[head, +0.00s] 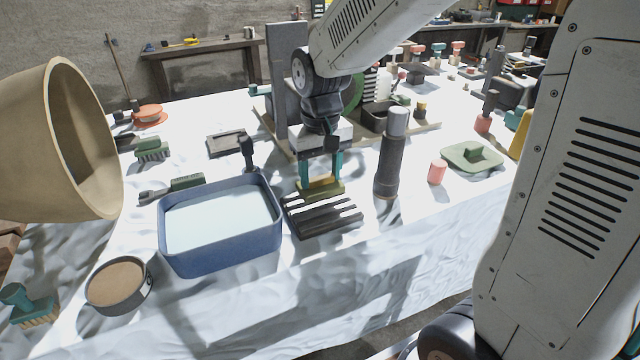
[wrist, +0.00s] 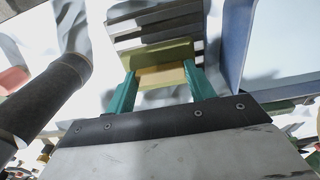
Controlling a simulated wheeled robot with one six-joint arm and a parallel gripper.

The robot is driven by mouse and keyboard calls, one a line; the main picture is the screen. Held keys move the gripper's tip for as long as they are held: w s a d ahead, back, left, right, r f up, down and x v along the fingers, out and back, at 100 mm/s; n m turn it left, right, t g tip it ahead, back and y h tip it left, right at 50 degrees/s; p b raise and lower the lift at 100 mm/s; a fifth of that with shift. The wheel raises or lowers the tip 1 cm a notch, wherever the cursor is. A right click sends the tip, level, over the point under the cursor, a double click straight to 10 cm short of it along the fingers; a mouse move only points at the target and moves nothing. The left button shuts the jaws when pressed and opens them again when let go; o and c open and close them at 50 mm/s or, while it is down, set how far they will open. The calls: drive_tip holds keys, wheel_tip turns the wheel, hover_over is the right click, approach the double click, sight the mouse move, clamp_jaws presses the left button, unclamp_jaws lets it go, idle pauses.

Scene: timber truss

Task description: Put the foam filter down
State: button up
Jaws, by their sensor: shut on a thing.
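My gripper (head: 320,180) has teal fingers and is shut on a two-tone olive and yellow block, which I take to be the foam filter (head: 322,191). In the wrist view the foam filter (wrist: 155,52) sits between both fingers (wrist: 160,74). Below and just in front of it is a dark slatted rack (head: 330,219) with light gaps; it also shows in the wrist view (wrist: 160,18). The foam filter overlaps the rack's back edge in the head view. I cannot tell whether they touch.
A blue basin (head: 222,252) of pale liquid stands close left of the rack. A dark upright cylinder (head: 388,165) stands close right. A pink cylinder (head: 437,172) and a green tray (head: 472,158) are farther right. White cloth (head: 400,215) is bare in front of the cylinders.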

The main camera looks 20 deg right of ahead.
sight(320, 178)
drive_tip(key=shift+f, duration=1.6)
drive_tip(key=shift+f, duration=0.15)
drive_tip(key=o, duration=1)
drive_tip(key=shift+c, duration=0.2)
wheel_tip(320, 178, up, 12)
drive_tip(key=s+d+t, duration=0.1)
drive_tip(key=s+d, duration=0.2)
drive_tip(key=s, duration=1.9)
drive_tip(key=shift+r, duration=0.2)
